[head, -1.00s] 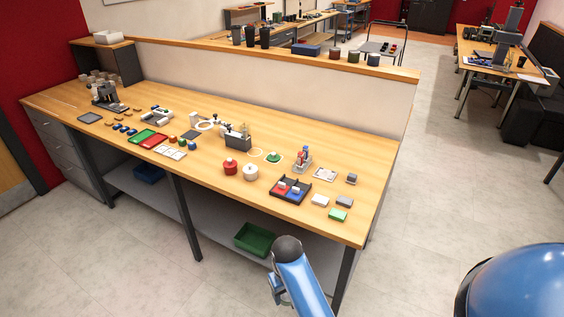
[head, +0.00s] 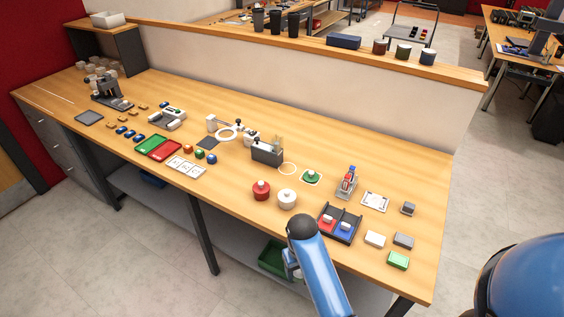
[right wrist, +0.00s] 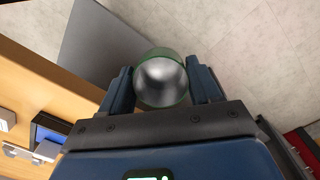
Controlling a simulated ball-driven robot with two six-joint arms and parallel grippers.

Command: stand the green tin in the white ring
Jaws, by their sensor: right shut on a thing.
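My right gripper (right wrist: 163,88) is shut on the green tin (right wrist: 162,82). In the right wrist view the tin is seen end-on, with a green rim around a shiny silver face. In the head view my right gripper (head: 291,265) is low in front of the bench edge, mostly behind my arm, and the tin cannot be made out there. The white ring (head: 280,166) shows as a thin pale circle on the bench top, beside a grey box. It looks empty. My left gripper is not in view.
Near the ring stand a red pot (head: 261,191), a white pot (head: 287,203) and a low green knobbed piece (head: 311,175) on a white outline. A black tray (head: 350,237) with red and blue compartments lies nearer the front. A low partition (head: 300,85) runs along the back.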

